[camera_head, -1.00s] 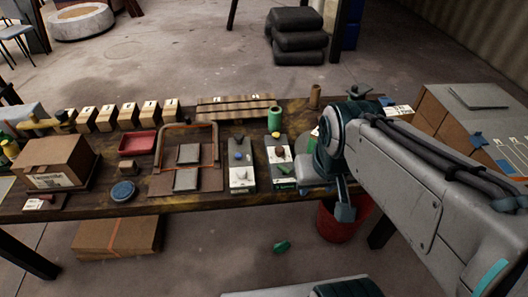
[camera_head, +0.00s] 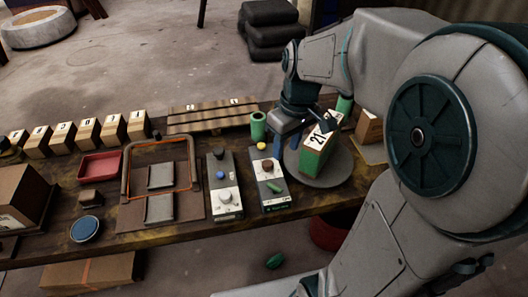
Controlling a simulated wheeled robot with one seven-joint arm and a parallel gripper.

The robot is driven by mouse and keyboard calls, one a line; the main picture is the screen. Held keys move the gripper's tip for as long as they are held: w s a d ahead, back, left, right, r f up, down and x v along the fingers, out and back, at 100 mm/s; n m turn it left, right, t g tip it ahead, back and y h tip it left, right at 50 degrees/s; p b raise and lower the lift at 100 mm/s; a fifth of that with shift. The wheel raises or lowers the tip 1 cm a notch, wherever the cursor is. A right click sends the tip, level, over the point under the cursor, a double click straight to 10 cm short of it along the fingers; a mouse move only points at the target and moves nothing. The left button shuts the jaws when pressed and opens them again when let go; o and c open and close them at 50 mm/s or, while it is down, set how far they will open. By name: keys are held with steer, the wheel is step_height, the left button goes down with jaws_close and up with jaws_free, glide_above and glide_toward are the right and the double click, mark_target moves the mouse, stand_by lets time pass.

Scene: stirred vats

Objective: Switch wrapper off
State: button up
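Two control boxes stand side by side at the table's middle. The left control box (camera_head: 225,185) has a blue button and a pale knob. The right control box (camera_head: 272,182) has a brown knob, a yellow button above it and a green switch (camera_head: 274,187). Their labels are too small to read, so I cannot tell which one belongs to the wrapper. Right of them a green and tan block marked 21 (camera_head: 317,152) stands on a round grey plate (camera_head: 325,180). My gripper (camera_head: 300,138) points down beside the block, its blue fingers apart; contact with the block is unclear.
An orange-framed device (camera_head: 161,170) with grey pads lies left of the boxes. A red tray (camera_head: 100,166), a blue disc (camera_head: 84,229) and several numbered wooden blocks are further left. A green cylinder (camera_head: 258,126) stands behind the right box.

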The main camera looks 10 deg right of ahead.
mark_target(275, 190)
steer(key=w+d+f+n+g+b, duration=0.1)
steer(key=w+f+n+g+b, duration=0.2)
steer(key=w+f, duration=0.5)
steer(key=shift+n+t, duration=0.3)
steer(key=shift+t, duration=0.3)
steer(key=s+f, duration=0.1)
steer(key=f, duration=0.3)
steer(key=s+a+f, duration=0.1)
steer(key=f, duration=0.4)
steer(key=s+f, duration=0.1)
steer(key=f, duration=0.3)
steer(key=shift+a+f, duration=0.25)
steer(key=shift+a, duration=0.15)
jaws_close()
